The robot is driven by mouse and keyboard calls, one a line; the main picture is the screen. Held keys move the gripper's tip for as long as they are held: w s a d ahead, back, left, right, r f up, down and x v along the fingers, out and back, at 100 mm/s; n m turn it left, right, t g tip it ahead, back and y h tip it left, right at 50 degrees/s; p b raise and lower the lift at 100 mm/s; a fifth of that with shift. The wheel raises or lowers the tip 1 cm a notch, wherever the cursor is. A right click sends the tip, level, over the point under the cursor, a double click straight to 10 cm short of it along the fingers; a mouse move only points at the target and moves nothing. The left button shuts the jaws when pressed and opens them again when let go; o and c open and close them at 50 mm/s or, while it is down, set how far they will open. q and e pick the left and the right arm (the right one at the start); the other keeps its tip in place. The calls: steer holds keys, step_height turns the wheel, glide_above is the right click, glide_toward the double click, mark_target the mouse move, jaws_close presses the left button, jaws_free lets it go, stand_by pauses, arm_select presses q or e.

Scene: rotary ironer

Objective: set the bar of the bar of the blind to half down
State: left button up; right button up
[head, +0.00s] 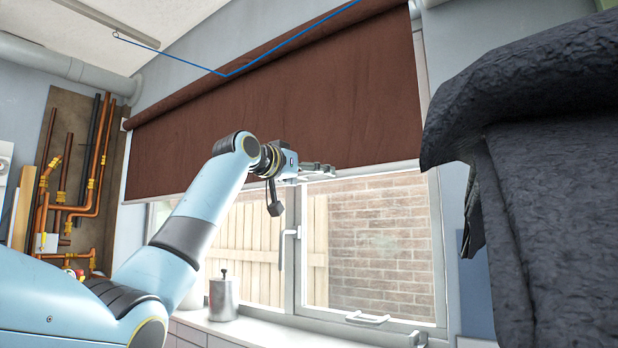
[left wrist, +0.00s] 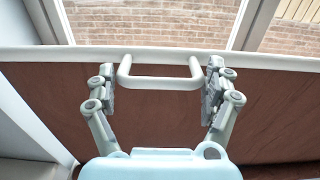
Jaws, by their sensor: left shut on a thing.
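The brown blind (head: 290,100) hangs over the upper part of the window in the head view. Its white bottom bar (head: 385,167) runs along its lower edge, with bare glass below. In the left wrist view the bar (left wrist: 270,61) carries a white U-shaped handle (left wrist: 160,84). My left gripper (head: 322,171) is at the bar. In the left wrist view its fingers (left wrist: 160,88) are shut on the handle, one at each side of it. My right gripper is not in view.
A metal canister (head: 223,300) stands on the white windowsill (head: 255,334). A large dark cloth-like mass (head: 555,190) fills the right side. Copper pipes (head: 85,190) run on the left wall. A window handle (head: 367,318) sits low on the frame.

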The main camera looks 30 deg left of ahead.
arm_select(q)
steer(key=shift+r, duration=0.1)
steer(key=o, duration=1.5)
steer(key=shift+a, duration=0.1)
steer(key=s+a, duration=0.1)
steer(key=s, duration=1.1)
steer(key=shift+a, duration=0.3)
steer(key=shift+w, duration=0.1)
